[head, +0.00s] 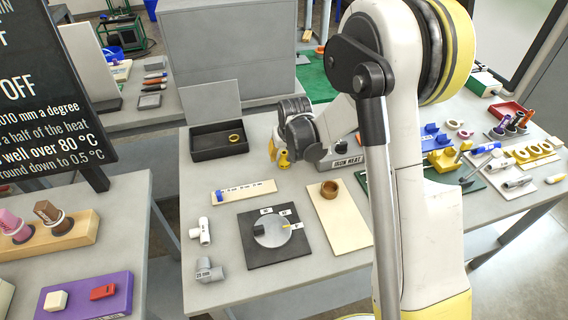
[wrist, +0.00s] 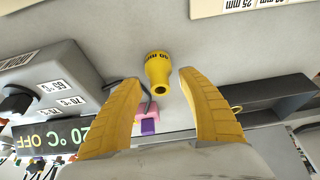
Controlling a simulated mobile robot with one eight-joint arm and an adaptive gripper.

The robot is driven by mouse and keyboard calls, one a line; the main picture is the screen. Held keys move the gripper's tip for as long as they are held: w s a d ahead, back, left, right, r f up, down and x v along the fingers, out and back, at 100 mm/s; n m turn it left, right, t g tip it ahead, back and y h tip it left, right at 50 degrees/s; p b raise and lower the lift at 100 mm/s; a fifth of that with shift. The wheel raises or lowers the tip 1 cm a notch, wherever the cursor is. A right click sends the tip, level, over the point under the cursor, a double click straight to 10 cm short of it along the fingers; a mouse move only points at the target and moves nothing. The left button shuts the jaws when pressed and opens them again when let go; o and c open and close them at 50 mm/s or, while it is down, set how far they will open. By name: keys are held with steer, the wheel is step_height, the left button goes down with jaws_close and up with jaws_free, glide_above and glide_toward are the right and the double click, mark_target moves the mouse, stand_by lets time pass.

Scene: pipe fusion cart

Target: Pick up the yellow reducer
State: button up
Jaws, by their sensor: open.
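The yellow reducer (wrist: 158,68) stands on the grey bench, with dark lettering on its wide end and a narrower open end. In the wrist view it lies just beyond and between the fingertips of my gripper (wrist: 160,80). My gripper is open, with yellow fingers spread to either side and nothing held. In the head view the reducer (head: 284,160) is small and close beside my gripper (head: 274,149), partly crowded by it. Whether a finger touches it cannot be told.
A black open tray (head: 218,152) with a yellow ring stands left of my gripper. The grey heating iron box (head: 345,158) stands close on the right. A ruler strip (head: 245,191), a black plate with a disc (head: 270,252) and grey fittings lie in front.

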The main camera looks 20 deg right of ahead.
jaws_close()
stand_by(0.3)
